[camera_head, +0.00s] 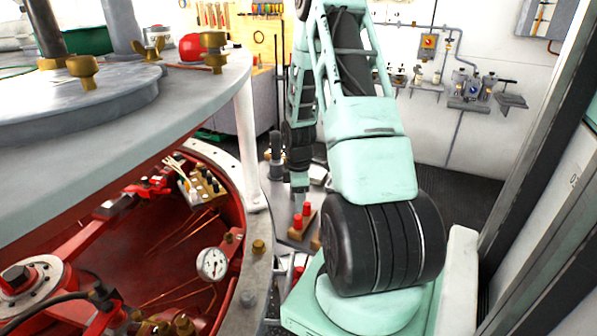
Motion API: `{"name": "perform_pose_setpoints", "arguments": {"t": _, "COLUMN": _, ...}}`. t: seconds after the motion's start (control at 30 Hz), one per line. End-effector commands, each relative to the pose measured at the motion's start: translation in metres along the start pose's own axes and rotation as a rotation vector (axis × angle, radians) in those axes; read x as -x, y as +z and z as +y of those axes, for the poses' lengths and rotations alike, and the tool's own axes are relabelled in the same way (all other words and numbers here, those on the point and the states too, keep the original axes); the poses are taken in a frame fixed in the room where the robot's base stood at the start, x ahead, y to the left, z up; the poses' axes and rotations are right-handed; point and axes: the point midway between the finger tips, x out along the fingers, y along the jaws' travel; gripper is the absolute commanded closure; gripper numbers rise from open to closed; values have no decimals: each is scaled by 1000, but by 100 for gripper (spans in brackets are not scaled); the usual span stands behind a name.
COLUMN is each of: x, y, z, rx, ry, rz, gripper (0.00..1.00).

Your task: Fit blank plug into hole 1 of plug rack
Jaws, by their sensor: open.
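My gripper (299,189) is small in the head view and points down at the end of my pale green arm. It is open, but its fingertips are hard to make out. Just below it, two red plugs (302,214) stand upright in a brown wooden block (303,228) on a grey surface. I cannot tell whether the gripper touches them. A tan block (205,197) with several dark plugs and a white one stands in the red recess to the left; it may be the plug rack. I cannot tell which plug is the blank one or which hole is hole 1.
A large grey round plate (190,100) with brass fittings overhangs the red recess (190,250) on the left. A white post (247,140) stands between it and my gripper. A pressure gauge (212,263) sits at the recess's right side. Dark floor lies behind my arm.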

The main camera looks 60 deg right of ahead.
Motion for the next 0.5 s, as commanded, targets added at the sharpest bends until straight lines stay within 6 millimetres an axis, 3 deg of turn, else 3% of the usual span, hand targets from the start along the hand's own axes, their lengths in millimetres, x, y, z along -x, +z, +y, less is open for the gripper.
{"name": "perform_pose_setpoints", "arguments": {"t": 0.3, "x": 68, "y": 0, "z": 1, "rx": -2, "ry": 6, "rz": 1, "gripper": 52}}
{"name": "perform_pose_setpoints", "arguments": {"t": 0.5, "x": 97, "y": 0, "z": 1, "rx": 0, "ry": 3, "rz": 1, "gripper": 52}}
